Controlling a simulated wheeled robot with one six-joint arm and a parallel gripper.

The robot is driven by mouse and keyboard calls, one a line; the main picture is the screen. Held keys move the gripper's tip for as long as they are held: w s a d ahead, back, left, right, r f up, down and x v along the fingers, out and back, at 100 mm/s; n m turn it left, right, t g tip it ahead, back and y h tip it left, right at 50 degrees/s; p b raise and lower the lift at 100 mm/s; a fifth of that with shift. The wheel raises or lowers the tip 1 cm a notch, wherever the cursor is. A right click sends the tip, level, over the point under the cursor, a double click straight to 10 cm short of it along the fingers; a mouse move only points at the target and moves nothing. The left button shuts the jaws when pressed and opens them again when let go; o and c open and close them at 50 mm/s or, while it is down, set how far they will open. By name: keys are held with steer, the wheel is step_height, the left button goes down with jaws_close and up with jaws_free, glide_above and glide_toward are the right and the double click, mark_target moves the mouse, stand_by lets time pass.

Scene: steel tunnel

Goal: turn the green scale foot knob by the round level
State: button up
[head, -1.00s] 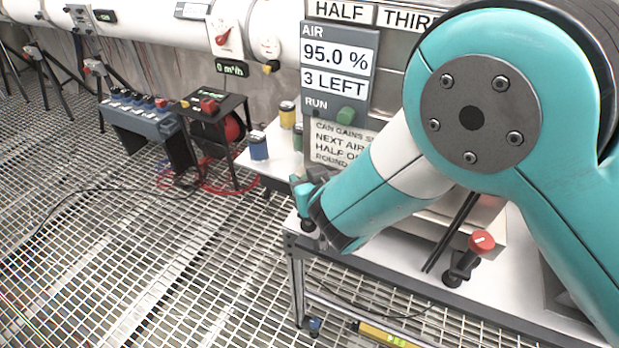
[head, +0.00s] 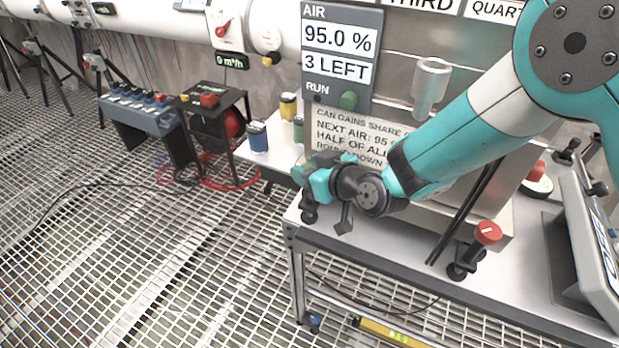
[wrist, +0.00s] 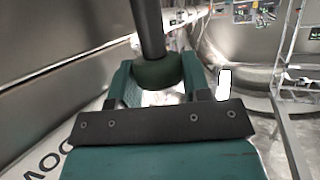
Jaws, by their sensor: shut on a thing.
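The green scale foot knob (wrist: 158,72) is a dark round knob under a dark rod in the wrist view. My gripper (wrist: 158,88) has its two green fingers on either side of the knob and is shut on it. In the head view my gripper (head: 312,170) is at the front left corner of the scale, low over the white cart top (head: 350,232). The knob is mostly hidden by the fingers there. I cannot make out the round level in either view.
A red knob (head: 488,233) stands at the cart's front, right of my wrist; another red knob (head: 537,172) is farther back. The display panel (head: 340,55) rises behind my gripper. Blue and yellow cans (head: 257,138) stand left. The grating floor (head: 130,260) is open.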

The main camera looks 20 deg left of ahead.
steer(key=shift+n+g+b, duration=0.4)
steer(key=shift+b, duration=0.1)
steer(key=o, duration=0.9)
steer(key=shift+f+b+v, duration=0.15)
steer(key=shift+b+v, duration=1.05)
steer(key=shift+v, duration=3.2)
steer(key=shift+f+b+v, duration=0.15)
steer(key=shift+b+v, duration=1)
steer(key=shift+v, duration=3.2)
steer(key=shift+d, duration=0.2)
steer(key=s+d+r+m+g+h, duration=0.1)
steer(key=s+d+r+m+h, duration=0.1)
steer(key=s+d, duration=0.2)
steer(key=s+d+r+m+g+h+p, duration=0.1)
steer(key=s+d+r+m+g+h, duration=0.1)
steer(key=s+d, duration=0.3)
steer(key=s+d+r+m+g+h+p, duration=0.1)
steer(key=s+d+r+m+g+h, duration=0.1)
steer(key=s+d, duration=0.3)
steer(key=shift+d+r+h, duration=0.25)
steer(key=shift+d+h, duration=0.2)
steer(key=shift+d, duration=0.4)
steer(key=shift+d+r+h, duration=0.25)
steer(key=shift+d+h, duration=0.2)
steer(key=shift+d, duration=0.35)
